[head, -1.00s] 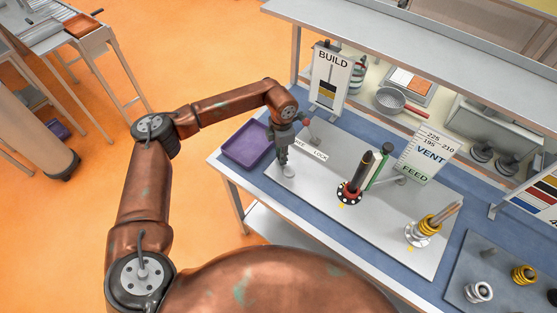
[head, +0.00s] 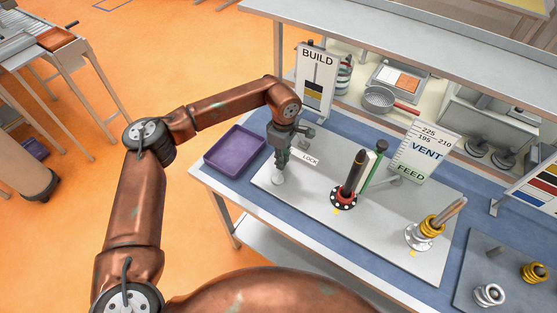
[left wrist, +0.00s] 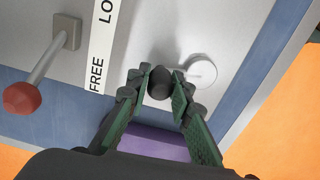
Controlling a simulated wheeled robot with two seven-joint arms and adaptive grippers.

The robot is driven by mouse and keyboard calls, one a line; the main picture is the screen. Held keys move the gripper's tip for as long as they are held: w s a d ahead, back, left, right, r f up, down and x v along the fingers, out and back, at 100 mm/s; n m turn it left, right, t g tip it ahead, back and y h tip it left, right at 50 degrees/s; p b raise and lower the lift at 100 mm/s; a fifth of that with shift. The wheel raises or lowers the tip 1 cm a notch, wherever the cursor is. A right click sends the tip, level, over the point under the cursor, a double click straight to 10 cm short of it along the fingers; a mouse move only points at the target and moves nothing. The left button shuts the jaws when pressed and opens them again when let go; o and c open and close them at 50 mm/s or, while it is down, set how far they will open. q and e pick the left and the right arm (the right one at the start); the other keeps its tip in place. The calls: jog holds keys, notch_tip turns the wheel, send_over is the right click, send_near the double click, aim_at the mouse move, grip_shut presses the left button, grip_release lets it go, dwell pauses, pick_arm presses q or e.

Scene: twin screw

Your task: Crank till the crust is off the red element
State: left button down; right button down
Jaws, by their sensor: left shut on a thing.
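My left gripper (left wrist: 162,84) is shut on a dark crank knob (left wrist: 160,78), which sits beside a pale round disc (left wrist: 200,72). The disc also shows in the head view (head: 278,180), just under the gripper (head: 281,164), near the left end of the grey plate. The red element (head: 344,202) is a red ring with dark and white spots at the plate's middle. A dark brown rod (head: 353,174) rises from it, leaning slightly right. I cannot tell how much crust covers the red element. My right gripper is not in view.
A purple tray (head: 235,150) is left of the plate. A green post (head: 375,165) and VENT/FEED sign (head: 425,152) stand behind the rod. A yellow-ringed part (head: 431,227) stands right.

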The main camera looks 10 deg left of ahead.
pick_arm(q)
jog(key=m, duration=0.1)
jog(key=d+m+b, duration=0.1)
jog(key=m, duration=0.1)
jog(key=shift+s+d, duration=0.1)
jog(key=shift+d, duration=0.15)
jog(key=shift+s+d+m+b, duration=0.2)
jog(key=shift+d+m+b, duration=0.15)
jog(key=shift+m, duration=0.45)
jog(key=c, duration=1.7)
grip_release()
jog(key=shift+c, duration=0.2)
notch_tip(320, 180, up, 12)
